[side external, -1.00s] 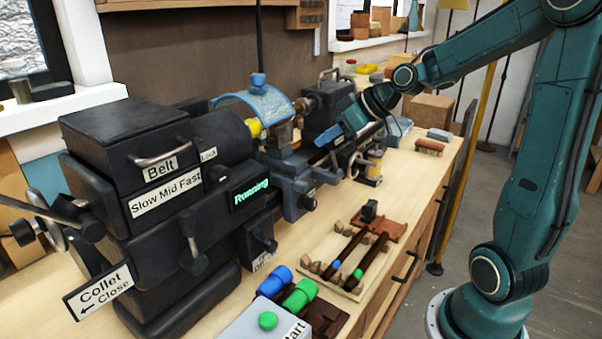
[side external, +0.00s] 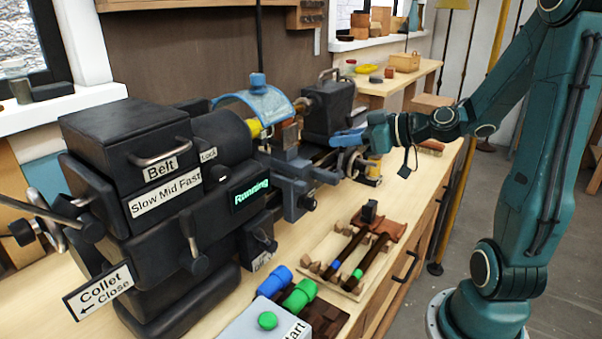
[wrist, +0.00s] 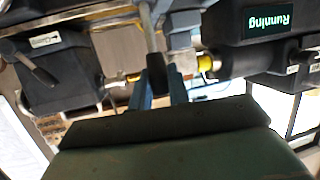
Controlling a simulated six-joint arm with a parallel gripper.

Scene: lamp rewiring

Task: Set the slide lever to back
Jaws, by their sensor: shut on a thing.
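The slide lever (wrist: 149,30) is a thin grey rod with a black knob (wrist: 156,70) at its end, seen in the wrist view. My gripper (wrist: 158,88) has its two blue fingers on either side of the knob and is shut on it. In the side external view, my gripper (side external: 345,138) is level at the front of the lathe's carriage (side external: 292,172), to the right of it. There the lever is mostly hidden by the fingers.
The black headstock (side external: 150,205) with its lit "Running" display (side external: 249,195) stands at left. The tailstock (side external: 328,105) stands behind my gripper. A rack (side external: 345,255) with dark rods and a grey Start box (side external: 265,322) sit at the front.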

